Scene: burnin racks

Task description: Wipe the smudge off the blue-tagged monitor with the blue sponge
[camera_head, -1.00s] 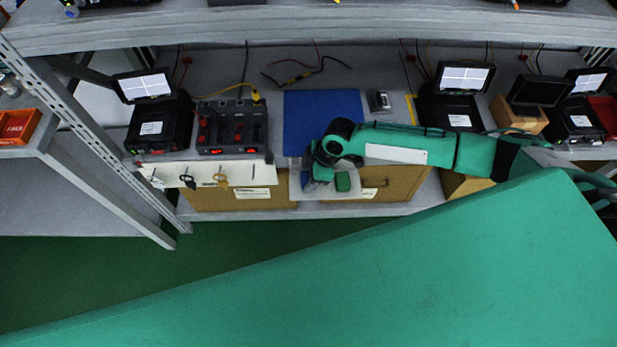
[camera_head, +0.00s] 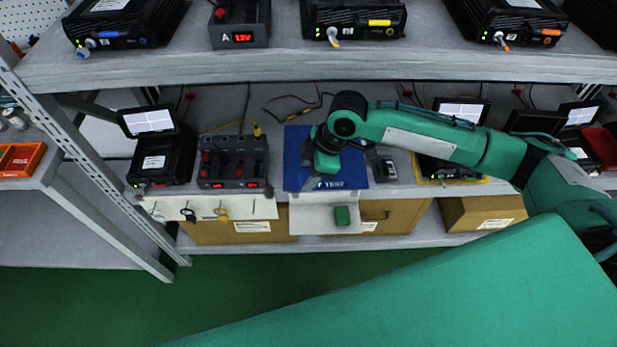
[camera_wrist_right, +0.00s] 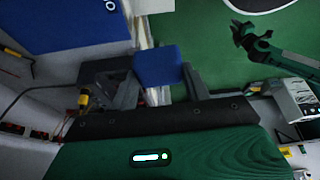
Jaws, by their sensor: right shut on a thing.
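My right gripper (camera_head: 313,172) is over the blue mat marked TEST, in the head view. In the right wrist view its fingers (camera_wrist_right: 158,92) are shut on the blue sponge (camera_wrist_right: 158,67). The sponge is hard to make out in the head view. Small monitors stand raised on the lower shelf: one at the left (camera_head: 147,121), one right of the middle (camera_head: 462,110), and others at the far right. I see no clear blue tag or smudge on these screens. A blue tag (camera_head: 108,34) shows on the upper-left black box. My left gripper is not seen.
A power unit (camera_head: 234,160) stands left of the mat. The upper shelf (camera_head: 270,65) overhangs the bench. A dark claw-ended thing (camera_wrist_right: 255,42) shows at wrist-view right; I cannot tell what it is.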

